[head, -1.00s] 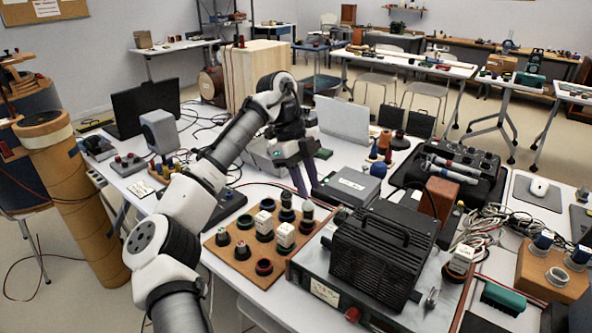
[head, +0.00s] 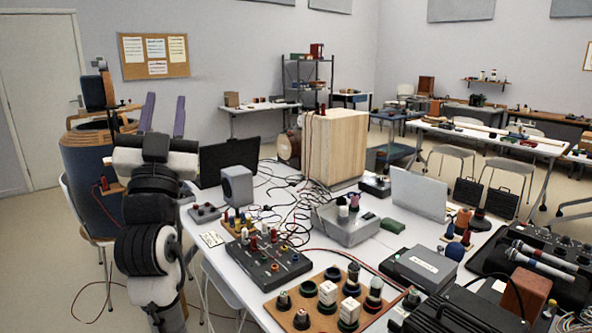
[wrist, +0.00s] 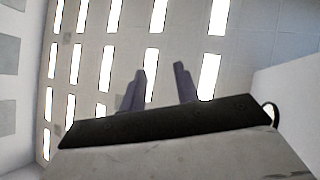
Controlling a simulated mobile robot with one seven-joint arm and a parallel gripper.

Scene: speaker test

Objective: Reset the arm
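My arm is folded up at the left of the head view, left of the crowded table (head: 228,268). My gripper (head: 163,115) points upward there, its two purple-grey fingers apart with nothing between them. In the wrist view my gripper (wrist: 158,88) also shows two separate fingers and an empty gap, with the ceiling and its light strips beyond. The fingers touch nothing that I can see.
A wooden speaker box (head: 335,145), a grey device (head: 345,222), a black patch board (head: 262,262) and a brown board of cups (head: 318,292) crowd the table. Behind my arm stand a blue drum (head: 88,180) and a chair. Loose cables cross the tabletop.

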